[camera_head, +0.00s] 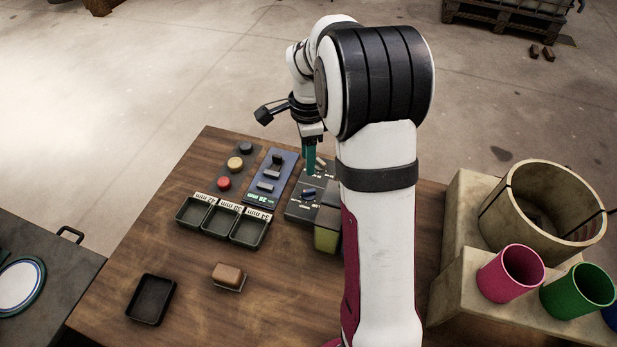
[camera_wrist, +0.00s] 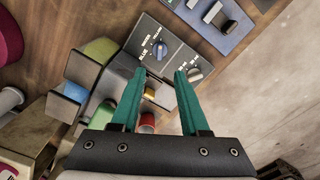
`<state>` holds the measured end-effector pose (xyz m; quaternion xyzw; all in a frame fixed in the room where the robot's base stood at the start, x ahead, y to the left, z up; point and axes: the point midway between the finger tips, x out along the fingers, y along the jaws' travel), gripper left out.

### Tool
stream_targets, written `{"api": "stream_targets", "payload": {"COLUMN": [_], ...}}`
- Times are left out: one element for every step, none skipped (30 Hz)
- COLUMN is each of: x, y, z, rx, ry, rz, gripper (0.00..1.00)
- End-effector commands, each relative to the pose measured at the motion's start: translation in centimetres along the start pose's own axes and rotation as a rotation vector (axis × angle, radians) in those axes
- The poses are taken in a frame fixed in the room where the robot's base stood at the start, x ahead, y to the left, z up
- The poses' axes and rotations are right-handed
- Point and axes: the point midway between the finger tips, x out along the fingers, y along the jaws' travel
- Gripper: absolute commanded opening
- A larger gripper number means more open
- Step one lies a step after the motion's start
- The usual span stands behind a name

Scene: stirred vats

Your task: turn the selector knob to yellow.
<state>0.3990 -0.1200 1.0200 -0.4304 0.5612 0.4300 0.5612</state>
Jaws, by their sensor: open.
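A dark grey panel (camera_head: 296,207) lies on the wooden table and carries a round blue knob (camera_head: 308,192). In the wrist view the knob (camera_wrist: 160,49) has a pale pointer mark and small labels around it; I cannot read for sure which label it points at. A second control, a pale grey lever or knob (camera_wrist: 194,73), sits on the same panel. My gripper (camera_head: 310,172) points down over the panel with teal fingers. In the wrist view my gripper (camera_wrist: 160,72) is open, its fingertips apart and nearer the camera than the blue knob, with nothing held.
Left of the panel are a blue slider unit (camera_head: 259,196), a button strip with a red button (camera_head: 223,183), and dark trays (camera_head: 233,243). A brown block (camera_head: 228,274) and a black tray (camera_head: 151,299) lie in front. Colored bins (camera_wrist: 101,49) stand close beside the panel.

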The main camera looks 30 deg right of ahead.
Motion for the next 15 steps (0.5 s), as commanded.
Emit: {"api": "stream_targets", "payload": {"x": [1.6,2.5,3.8,4.7,5.5,6.7,7.4,8.1,8.9,9.3,9.8,10.3,10.5,10.7,11.0], "y": [0.2,0.1,0.2,0.2,0.1,0.2,0.1,0.1,0.1,0.1,0.1,0.1,0.1,0.0,0.0], "z": [0.0,0.0,0.0,0.0,0.0,0.0,0.0,0.0,0.0,0.0,0.0,0.0,0.1,0.0,0.0], "rx": [-0.001,-0.001,0.0,-0.001,-0.001,0.0,-0.001,-0.001,-0.001,-0.001,-0.001,-0.001,-0.001,-0.001,-0.001], "ry": [-0.001,0.0,-0.001,-0.001,-0.001,-0.001,-0.001,-0.001,-0.001,-0.001,-0.001,-0.001,-0.002,-0.001,-0.001], "rz": [0.007,0.006,0.007,0.007,0.006,0.006,0.005,0.004,0.004,0.003,0.003,0.002,0.002,0.001,0.0], "gripper": [0.45,0.45,0.45,0.45,0.45,0.45,0.45,0.45,0.45,0.45,0.45,0.45,0.45,0.45,0.45]}}
